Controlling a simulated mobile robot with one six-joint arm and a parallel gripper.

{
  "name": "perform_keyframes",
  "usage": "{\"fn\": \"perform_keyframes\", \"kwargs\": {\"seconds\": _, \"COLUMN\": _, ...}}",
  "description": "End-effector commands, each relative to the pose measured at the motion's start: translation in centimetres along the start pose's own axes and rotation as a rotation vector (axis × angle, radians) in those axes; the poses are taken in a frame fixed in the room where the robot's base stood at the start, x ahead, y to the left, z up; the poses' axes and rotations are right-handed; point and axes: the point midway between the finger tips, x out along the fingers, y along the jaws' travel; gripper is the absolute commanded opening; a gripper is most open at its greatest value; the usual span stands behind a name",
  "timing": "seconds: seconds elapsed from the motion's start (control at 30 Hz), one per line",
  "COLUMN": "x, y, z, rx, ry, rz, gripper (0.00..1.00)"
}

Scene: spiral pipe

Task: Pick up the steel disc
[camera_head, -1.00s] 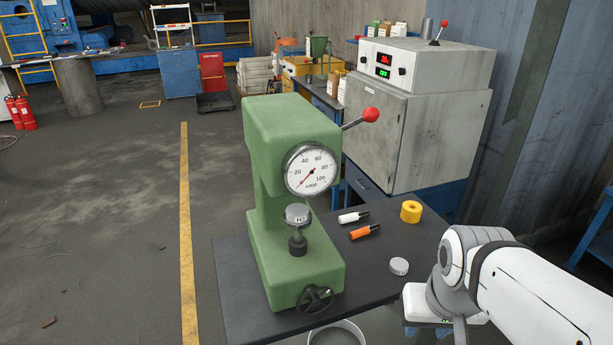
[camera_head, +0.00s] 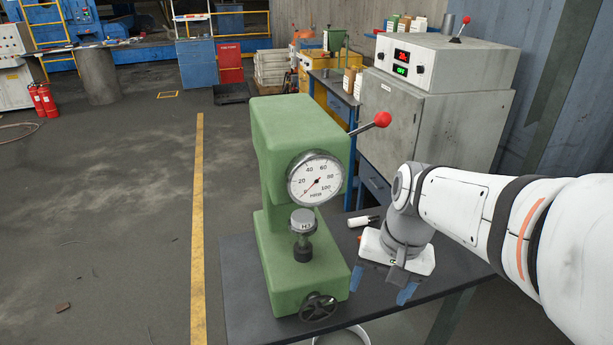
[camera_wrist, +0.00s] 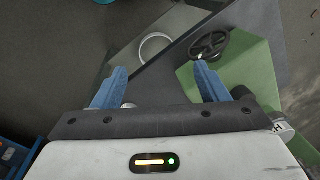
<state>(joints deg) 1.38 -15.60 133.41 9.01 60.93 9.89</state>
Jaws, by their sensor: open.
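A steel disc marked with letters (camera_head: 302,222) sits on the anvil of the green hardness tester (camera_head: 290,150). Part of it shows at the right edge of the wrist view (camera_wrist: 283,130). Another pale round disc lay on the dark table (camera_head: 240,290) a second ago; my gripper now hides that spot in the head view. A small pale sliver by the left finger in the wrist view may be it. My gripper (camera_head: 382,286) points down over the table, right of the tester, with its blue fingers apart and nothing seen between them (camera_wrist: 160,78).
The tester's handwheel (camera_head: 318,307) sticks out at its front, and its red-knobbed lever (camera_head: 382,120) reaches right. A white marker (camera_head: 362,220) lies behind my gripper. A bucket (camera_head: 342,337) stands below the table's front edge. A grey oven (camera_head: 430,110) stands behind.

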Motion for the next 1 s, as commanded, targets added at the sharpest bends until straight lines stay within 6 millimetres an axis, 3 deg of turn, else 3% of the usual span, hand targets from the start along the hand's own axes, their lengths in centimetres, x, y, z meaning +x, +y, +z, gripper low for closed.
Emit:
{"fn": "perform_keyframes", "kwargs": {"seconds": 0.03, "x": -1.0, "y": -0.6, "z": -1.5, "rx": 0.090, "ry": -0.066, "rz": -0.031, "gripper": 0.70}}
{"fn": "perform_keyframes", "kwargs": {"seconds": 0.3, "x": -3.4, "y": -3.4, "z": -9.2, "rx": 0.521, "ry": -0.430, "rz": -0.218, "gripper": 0.70}}
{"fn": "perform_keyframes", "kwargs": {"seconds": 0.6, "x": -4.6, "y": -3.5, "z": -18.1, "rx": 0.856, "ry": -0.821, "rz": -0.406, "gripper": 0.70}}
{"fn": "perform_keyframes", "kwargs": {"seconds": 0.8, "x": -4.6, "y": -2.6, "z": -21.1, "rx": 0.944, "ry": -0.963, "rz": -0.471, "gripper": 0.70}}
{"fn": "perform_keyframes", "kwargs": {"seconds": 1.0, "x": -4.6, "y": -3.8, "z": -20.8, "rx": 0.957, "ry": -0.997, "rz": -0.484, "gripper": 0.70}}
